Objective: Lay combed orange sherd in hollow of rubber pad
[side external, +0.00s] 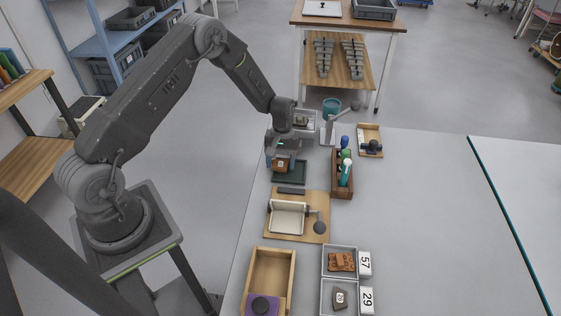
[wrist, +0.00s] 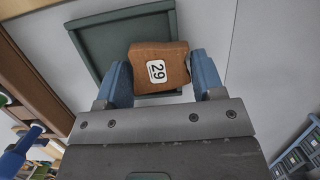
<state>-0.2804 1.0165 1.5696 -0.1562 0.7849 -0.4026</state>
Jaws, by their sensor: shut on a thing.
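My gripper (wrist: 158,85) is shut on an orange-brown sherd (wrist: 175,52) with a white label reading 29. No combing can be made out on the side I see. The sherd shows small in the side view (side external: 280,167), above a dark green square tray (side external: 298,177) with a raised rim. The tray lies behind the sherd in the wrist view (wrist: 98,40); whether they touch is unclear. A purple pad (side external: 250,300) with a dark round middle, possibly a hollow, lies in the near end of a wooden tray. I cannot tell for certain that it is rubber.
A grey two-part box (side external: 340,279) holds an orange-brown piece (side external: 342,261) and a dark labelled sherd (side external: 340,299), beside cards 57 and 29. A wooden board with a white tray (side external: 287,218) and a tool rack (side external: 341,178) stand nearby. The table's right is clear.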

